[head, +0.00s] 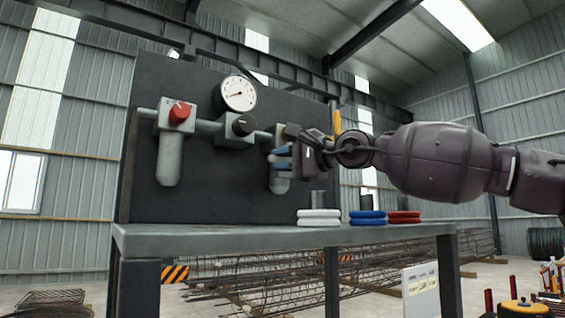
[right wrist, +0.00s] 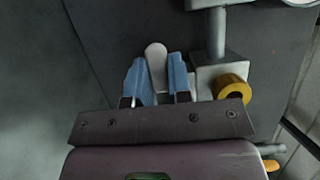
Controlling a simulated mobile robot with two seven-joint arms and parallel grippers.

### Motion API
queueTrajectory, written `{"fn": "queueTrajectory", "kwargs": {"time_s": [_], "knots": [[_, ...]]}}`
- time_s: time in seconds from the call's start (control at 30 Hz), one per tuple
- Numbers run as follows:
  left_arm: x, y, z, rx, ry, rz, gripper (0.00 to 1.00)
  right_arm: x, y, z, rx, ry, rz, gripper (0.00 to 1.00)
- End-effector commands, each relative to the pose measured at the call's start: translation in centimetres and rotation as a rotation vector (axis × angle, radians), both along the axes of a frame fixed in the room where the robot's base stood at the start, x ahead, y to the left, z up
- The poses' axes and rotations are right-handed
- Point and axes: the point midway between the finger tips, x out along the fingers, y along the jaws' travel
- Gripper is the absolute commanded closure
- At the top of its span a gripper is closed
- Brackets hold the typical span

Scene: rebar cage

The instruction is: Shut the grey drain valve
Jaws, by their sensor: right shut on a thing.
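My right gripper (head: 282,161) reaches in from the right to the third unit on the dark panel. In the right wrist view its two blue fingers (right wrist: 156,82) are shut on a pale grey rounded lever, the grey drain valve (right wrist: 156,54), which lies between them with its end past the fingertips. In the head view the gripper covers this valve. A grey bowl (head: 279,186) shows just below the fingers. My left gripper is in neither view.
A red knob (head: 180,112), a black knob (head: 243,125) and a gauge (head: 238,93) sit left along the pipe. A yellow knob (right wrist: 231,88) is close beside my fingers. White (head: 318,218), blue (head: 367,218) and red (head: 404,217) stacked items lie on the bench (head: 200,238) below.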

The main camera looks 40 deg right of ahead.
Motion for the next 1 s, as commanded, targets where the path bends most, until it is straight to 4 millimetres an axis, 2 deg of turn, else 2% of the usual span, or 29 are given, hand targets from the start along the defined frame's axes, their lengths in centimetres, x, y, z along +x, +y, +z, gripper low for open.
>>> {"fn": "queueTrajectory", "kwargs": {"time_s": [0.23,0.27,0.4,0.43,0.77,1.0], "knots": [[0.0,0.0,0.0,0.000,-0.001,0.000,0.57,0.0,0.0,0.0,0.005,0.000,0.000,1.00],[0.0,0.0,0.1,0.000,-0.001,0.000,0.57,0.0,0.0,0.0,0.005,0.000,0.000,0.79],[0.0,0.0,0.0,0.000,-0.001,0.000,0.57,0.0,0.0,0.0,0.004,0.000,0.000,0.58],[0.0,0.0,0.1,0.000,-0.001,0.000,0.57,0.0,0.0,0.0,0.004,0.000,0.000,0.55],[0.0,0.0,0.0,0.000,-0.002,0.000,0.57,-0.1,0.0,0.0,0.002,-0.001,0.000,0.55],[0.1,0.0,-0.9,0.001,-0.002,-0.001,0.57,-1.3,-0.4,0.0,0.004,-0.003,0.001,0.55]]}}
